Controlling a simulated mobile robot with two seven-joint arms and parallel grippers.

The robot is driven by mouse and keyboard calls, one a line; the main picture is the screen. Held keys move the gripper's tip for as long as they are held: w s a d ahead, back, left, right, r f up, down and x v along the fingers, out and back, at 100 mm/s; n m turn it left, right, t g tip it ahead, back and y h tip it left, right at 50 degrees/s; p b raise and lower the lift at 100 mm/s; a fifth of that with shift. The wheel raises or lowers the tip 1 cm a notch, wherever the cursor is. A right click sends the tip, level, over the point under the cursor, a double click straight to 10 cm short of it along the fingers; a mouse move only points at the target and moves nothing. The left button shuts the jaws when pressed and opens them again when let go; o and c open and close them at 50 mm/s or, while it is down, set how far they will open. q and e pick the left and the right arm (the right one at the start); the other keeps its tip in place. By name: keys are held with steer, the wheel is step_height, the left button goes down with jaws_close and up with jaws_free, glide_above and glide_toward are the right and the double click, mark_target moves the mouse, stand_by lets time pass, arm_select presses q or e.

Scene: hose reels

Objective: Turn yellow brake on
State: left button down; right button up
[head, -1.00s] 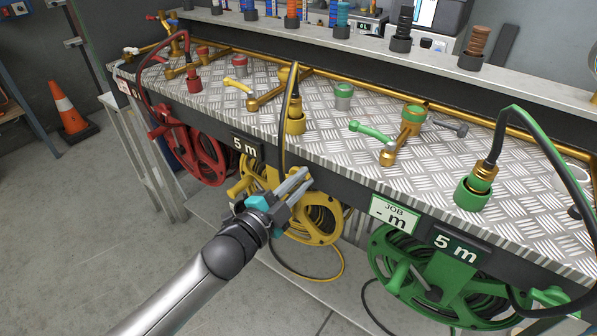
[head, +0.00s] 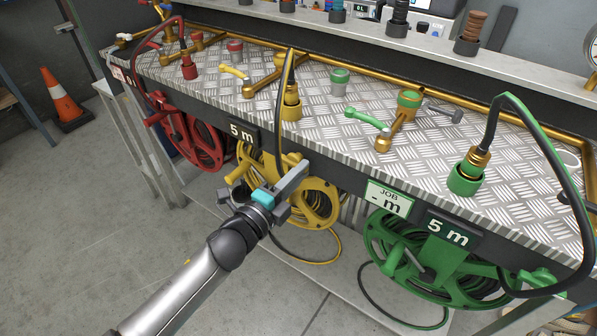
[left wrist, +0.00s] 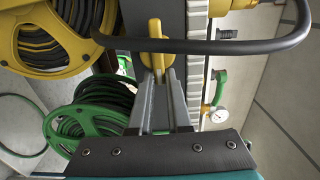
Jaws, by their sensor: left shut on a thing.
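The yellow hose reel (head: 322,190) hangs under the front edge of the bench, and it also shows at the top left of the left wrist view (left wrist: 88,62). My left gripper (head: 301,170) is at the upper right part of this reel in the head view. In the left wrist view my left gripper (left wrist: 157,73) is shut on a small yellow brake lever (left wrist: 155,45), which stands between its fingertips. The fingers hide the lever in the head view. My right gripper is not in view.
A black hose (left wrist: 250,43) runs close past the fingertips. The green reel (head: 440,265) hangs to the right, the red reel (head: 205,145) to the left. The bench top (head: 330,125) carries valves and couplings. The floor at left is clear up to an orange cone (head: 62,95).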

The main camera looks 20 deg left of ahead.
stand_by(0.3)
arm_select(q)
steer(key=c, duration=0.9)
jaws_free()
steer(key=shift+o, duration=0.2)
steer(key=p+v, duration=0.2)
steer(key=v, duration=1.3)
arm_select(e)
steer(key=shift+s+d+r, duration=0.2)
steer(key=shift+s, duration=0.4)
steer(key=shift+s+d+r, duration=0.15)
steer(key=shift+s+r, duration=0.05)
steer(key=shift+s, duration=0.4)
arm_select(q)
steer(key=shift+a, duration=0.1)
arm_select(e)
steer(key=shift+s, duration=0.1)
